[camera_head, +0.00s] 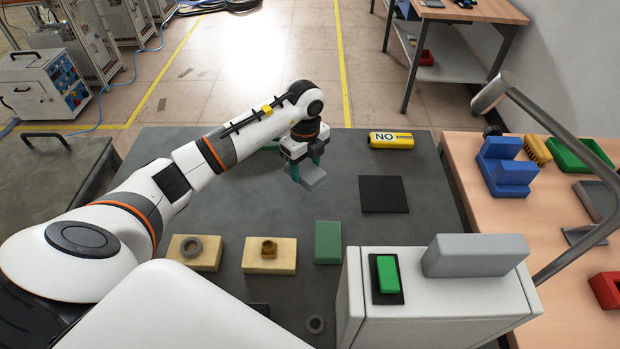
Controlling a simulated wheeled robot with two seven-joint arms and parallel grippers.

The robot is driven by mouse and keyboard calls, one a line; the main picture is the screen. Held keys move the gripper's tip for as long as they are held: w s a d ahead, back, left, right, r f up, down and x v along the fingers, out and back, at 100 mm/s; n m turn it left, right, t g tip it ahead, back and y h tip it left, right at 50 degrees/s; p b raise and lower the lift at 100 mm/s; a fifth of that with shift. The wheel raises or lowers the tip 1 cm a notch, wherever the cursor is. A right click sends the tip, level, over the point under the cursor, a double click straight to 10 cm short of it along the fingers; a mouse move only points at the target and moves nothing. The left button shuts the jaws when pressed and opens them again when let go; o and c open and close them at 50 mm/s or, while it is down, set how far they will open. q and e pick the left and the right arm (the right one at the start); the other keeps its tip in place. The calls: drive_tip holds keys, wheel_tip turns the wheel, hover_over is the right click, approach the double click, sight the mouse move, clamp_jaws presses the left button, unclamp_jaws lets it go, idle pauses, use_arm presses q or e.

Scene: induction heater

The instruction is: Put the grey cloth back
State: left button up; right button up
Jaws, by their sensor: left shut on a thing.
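The grey cloth (314,179) looks like a small, flat grey block. My left gripper (305,167) is shut on it and holds it over the dark table, left of a black square mat (384,194). The cloth hangs slightly tilted, apparently above the table top. The gripper's fingers are teal and point down. My right gripper is not in view.
A yellow "NO" roll (390,140) lies behind the mat. Two tan blocks (283,264), one bearing a grey ring and one a brass part, and a green block (328,242) lie nearer. A white heater box (440,310) stands front right. The black mat is bare.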

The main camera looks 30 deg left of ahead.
sight(306, 178)
use_arm(q)
drive_tip(key=shift+f, duration=0.8)
wheel_tip(306, 178, down, 3)
drive_tip(key=shift+f+p, duration=0.1)
drive_tip(key=shift+p, duration=0.3)
drive_tip(key=shift+f, duration=0.2)
drive_tip(key=shift+f, duration=0.1)
drive_tip(key=o, duration=1)
drive_tip(key=shift+c, duration=0.2)
